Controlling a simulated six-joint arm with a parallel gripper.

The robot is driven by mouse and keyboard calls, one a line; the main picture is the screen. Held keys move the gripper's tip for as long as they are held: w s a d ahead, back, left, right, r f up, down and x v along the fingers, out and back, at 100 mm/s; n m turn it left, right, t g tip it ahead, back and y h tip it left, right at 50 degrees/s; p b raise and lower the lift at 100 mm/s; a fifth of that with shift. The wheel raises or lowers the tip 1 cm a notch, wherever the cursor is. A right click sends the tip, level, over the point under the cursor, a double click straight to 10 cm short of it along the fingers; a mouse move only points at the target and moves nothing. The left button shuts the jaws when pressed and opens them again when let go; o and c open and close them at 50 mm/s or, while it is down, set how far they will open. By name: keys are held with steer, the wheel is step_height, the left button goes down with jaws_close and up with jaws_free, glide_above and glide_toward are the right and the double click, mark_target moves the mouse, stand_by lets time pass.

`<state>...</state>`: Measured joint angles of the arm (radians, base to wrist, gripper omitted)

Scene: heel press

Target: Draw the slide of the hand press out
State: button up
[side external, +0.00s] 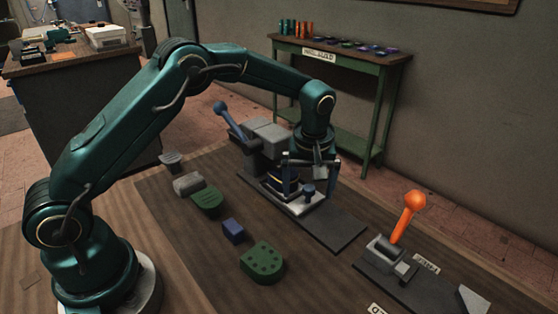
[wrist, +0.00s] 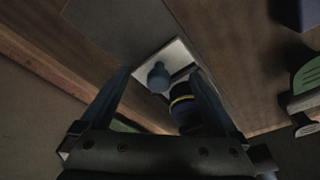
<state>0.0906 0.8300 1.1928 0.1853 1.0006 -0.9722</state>
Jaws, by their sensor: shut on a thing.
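The hand press (side external: 268,135) is a grey block with a blue lever, on a dark base plate. Its pale grey slide (side external: 308,206) lies low at the front, with a blue knob (side external: 308,189) standing near its outer end. My gripper (side external: 308,184) points down over the slide, its fingers apart at either side. It is shut on the slide; the exact contact is hard to see. In the wrist view the knob (wrist: 158,77) shows between the fingers (wrist: 160,72), over the pale slide (wrist: 180,54). A dark blue round piece with a yellow band (wrist: 182,104) sits behind the knob.
A green holed block (side external: 262,262), a blue block (side external: 233,231) and a green heel-shaped piece (side external: 207,203) lie left of the press. An orange-handled lever device (side external: 405,225) stands at right. The dark base plate (side external: 338,226) is bare beyond the slide.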

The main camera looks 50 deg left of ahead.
steer(key=shift+w+d+f, duration=0.1)
steer(key=shift+d+f, duration=0.1)
steer(key=shift+d, duration=1.45)
steer(key=shift+s+d+f, duration=0.1)
steer(key=shift+d+f, duration=0.1)
steer(key=shift+d, duration=1.5)
steer(key=shift+w+d+f, duration=0.1)
steer(key=shift+d+f, duration=0.1)
steer(key=shift+d, duration=1.45)
steer(key=shift+c, duration=0.3)
steer(key=o, duration=0.8)
steer(key=shift+a, duration=0.1)
steer(key=shift+c, duration=0.2)
steer(key=shift+r, duration=1.9)
steer(key=shift+r, duration=1)
steer(key=shift+r, duration=0.1)
steer(key=shift+r, duration=1.4)
